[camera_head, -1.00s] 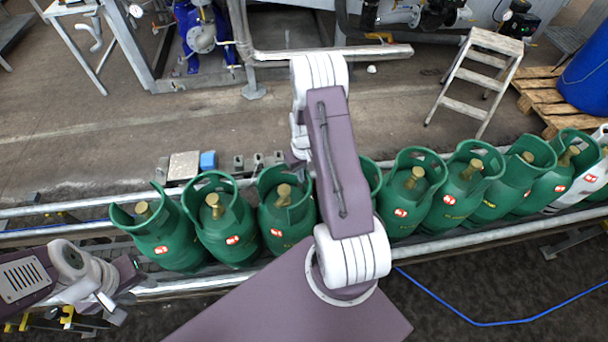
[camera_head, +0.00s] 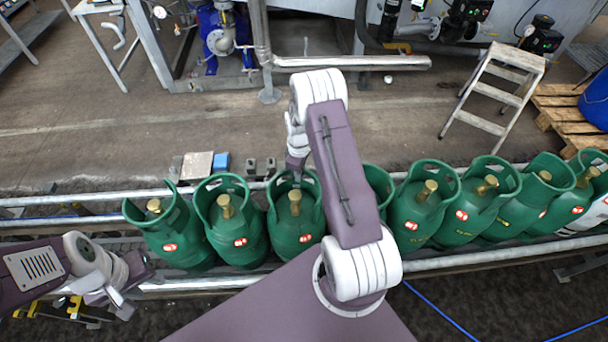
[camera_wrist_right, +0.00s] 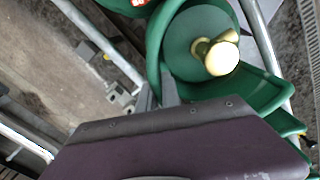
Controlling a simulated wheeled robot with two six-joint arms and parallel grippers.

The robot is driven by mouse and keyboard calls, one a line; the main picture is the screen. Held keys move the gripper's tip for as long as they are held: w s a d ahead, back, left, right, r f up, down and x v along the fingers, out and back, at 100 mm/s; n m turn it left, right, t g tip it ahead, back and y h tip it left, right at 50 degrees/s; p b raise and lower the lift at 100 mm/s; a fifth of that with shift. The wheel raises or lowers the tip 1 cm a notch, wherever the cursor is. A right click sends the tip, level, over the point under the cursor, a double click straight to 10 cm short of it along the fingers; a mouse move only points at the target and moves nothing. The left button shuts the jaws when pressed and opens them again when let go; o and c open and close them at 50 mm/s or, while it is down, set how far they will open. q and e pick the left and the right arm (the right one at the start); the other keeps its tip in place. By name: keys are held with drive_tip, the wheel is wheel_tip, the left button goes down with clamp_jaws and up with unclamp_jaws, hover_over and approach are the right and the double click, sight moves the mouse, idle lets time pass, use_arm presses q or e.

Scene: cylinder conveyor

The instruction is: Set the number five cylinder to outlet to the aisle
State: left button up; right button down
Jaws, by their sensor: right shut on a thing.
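A row of green gas cylinders stands on a conveyor (camera_head: 440,262); no numbers on them are readable. My right gripper (camera_head: 297,168) reaches down at the back of the collar of the third visible cylinder from the left (camera_head: 292,235). In the right wrist view, the finger of this gripper (camera_wrist_right: 168,92) meets the rim of a green cylinder's collar (camera_wrist_right: 228,85), around a brass valve (camera_wrist_right: 217,55). It is shut on that collar; the purple gripper body hides much of it. My left gripper (camera_head: 122,298) is at the lower left, apart from the cylinders; its jaw opening is unclear.
Two cylinders (camera_head: 170,245) (camera_head: 232,240) stand left of the held one, with several more to the right. My right arm partly hides the neighbour (camera_head: 380,180). A white cylinder (camera_head: 590,218) is at the right edge. A step stool (camera_head: 500,95) and pallet (camera_head: 560,110) stand behind; the aisle floor (camera_head: 90,150) is clear.

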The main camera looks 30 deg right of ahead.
drive_tip(key=shift+w+a+r+n, duration=0.1)
drive_tip(key=shift+w+a+n, duration=0.1)
drive_tip(key=shift+w+n, duration=0.25)
idle(0.3)
drive_tip(key=c, duration=1.5)
unclamp_jaws()
drive_tip(key=shift+s+a, duration=0.1)
drive_tip(key=shift+c, duration=0.2)
drive_tip(key=shift+r, duration=0.1)
wheel_tip(320, 180, up, 9)
drive_tip(key=shift+f, duration=0.1)
